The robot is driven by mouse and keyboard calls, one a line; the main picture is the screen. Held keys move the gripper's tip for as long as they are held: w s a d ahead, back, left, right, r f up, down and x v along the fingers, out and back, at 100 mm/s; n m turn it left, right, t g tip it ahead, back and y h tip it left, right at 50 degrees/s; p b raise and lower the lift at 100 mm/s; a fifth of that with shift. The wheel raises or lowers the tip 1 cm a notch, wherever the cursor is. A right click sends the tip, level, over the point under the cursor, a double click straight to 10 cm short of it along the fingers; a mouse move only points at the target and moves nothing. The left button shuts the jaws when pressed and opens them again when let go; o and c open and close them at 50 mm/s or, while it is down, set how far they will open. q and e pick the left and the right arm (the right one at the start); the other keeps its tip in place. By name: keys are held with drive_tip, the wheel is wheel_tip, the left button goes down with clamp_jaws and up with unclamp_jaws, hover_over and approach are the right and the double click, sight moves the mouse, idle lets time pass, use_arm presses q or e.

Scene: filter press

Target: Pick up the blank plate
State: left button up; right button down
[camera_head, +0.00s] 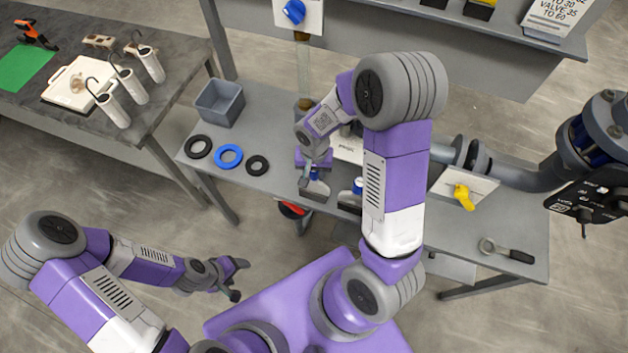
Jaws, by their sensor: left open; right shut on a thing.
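My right gripper (314,180) points down over the front part of the grey bench, left of its middle. It is shut on a small dark grey, plate-like piece (316,193), mostly hidden by the fingers. I cannot tell for sure that this is the blank plate. Blue and white parts show close beside the fingers. A white label card (348,148) with print lies behind, partly covered by my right arm. My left gripper (238,279) is open and empty, low in front of the bench and well away from it.
A side table (150,112) holds several white cylinders. An upper shelf overhangs the back.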

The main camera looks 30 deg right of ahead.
wheel_tip(320, 180, up, 10)
drive_tip(key=shift+p, duration=0.75)
wheel_tip(320, 180, up, 6)
drive_tip(key=p, duration=0.4)
drive_tip(key=shift+r+p, duration=0.2)
drive_tip(key=shift+p, duration=0.2)
drive_tip(key=shift+f, duration=0.1)
